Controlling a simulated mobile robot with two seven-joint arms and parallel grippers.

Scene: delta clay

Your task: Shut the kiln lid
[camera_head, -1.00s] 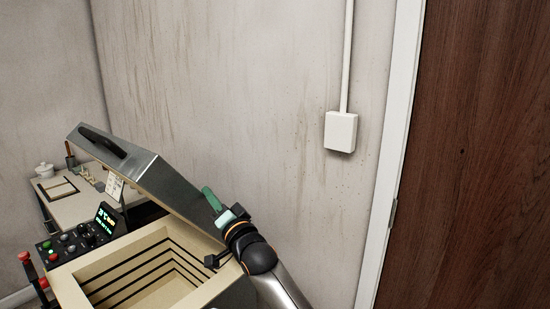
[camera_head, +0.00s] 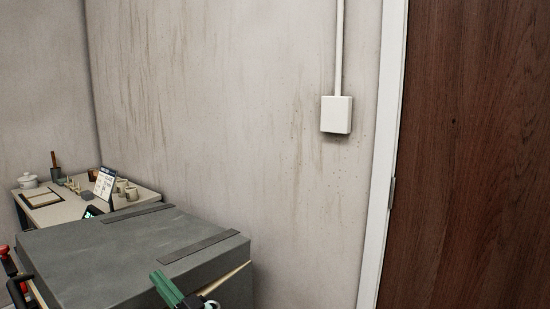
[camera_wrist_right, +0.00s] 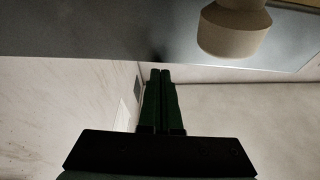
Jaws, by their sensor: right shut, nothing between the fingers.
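The kiln lid (camera_head: 130,245) is a grey slab with two darker strips, now lying low over the kiln and hiding its chamber. A cream rim (camera_head: 228,278) shows under the lid's right edge; I cannot tell whether the lid is fully seated. The lid's black handle (camera_head: 18,282) is at the far left edge. My right gripper (camera_head: 165,287), with green fingers, is shut and empty at the lid's near right edge. In the right wrist view its fingers (camera_wrist_right: 160,100) are together by a grey surface; contact is unclear. My left gripper is not in view.
A wall box (camera_head: 336,114) and a brown door (camera_head: 470,150) are to the right. A beige cylinder (camera_wrist_right: 234,28) shows in the wrist view.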

